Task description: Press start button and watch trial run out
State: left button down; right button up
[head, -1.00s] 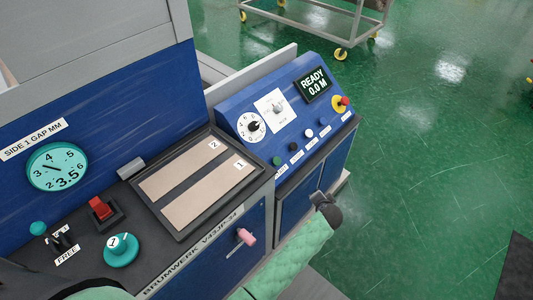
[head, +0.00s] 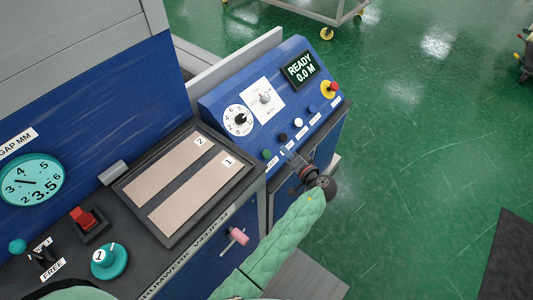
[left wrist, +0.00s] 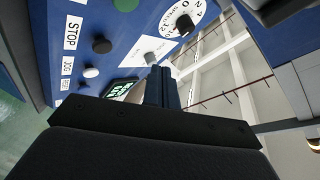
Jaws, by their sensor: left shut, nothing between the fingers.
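The blue control panel (head: 228,97) carries a row of buttons along its lower edge. The green button (head: 267,154) is at the near left end, followed by a black button (head: 283,137) and a white button (head: 298,122). My left gripper (head: 286,154) is shut and empty, its tip close to the green button's right side; contact cannot be told. In the left wrist view the shut fingers (left wrist: 160,88) point at the panel, beside the STOP label (left wrist: 71,33) and a white button (left wrist: 91,72). The display (head: 300,70) reads READY 0.0 M. My right gripper is out of view.
A red emergency knob (head: 334,87) sits on a yellow disc at the panel's right end. Left are a tray with two strips (head: 175,185), a red switch (head: 84,217), a teal knob (head: 109,261) and a gap dial (head: 32,180). Green floor lies open to the right.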

aim_at(267, 154)
pick_arm(q)
jog(key=shift+f, duration=0.1)
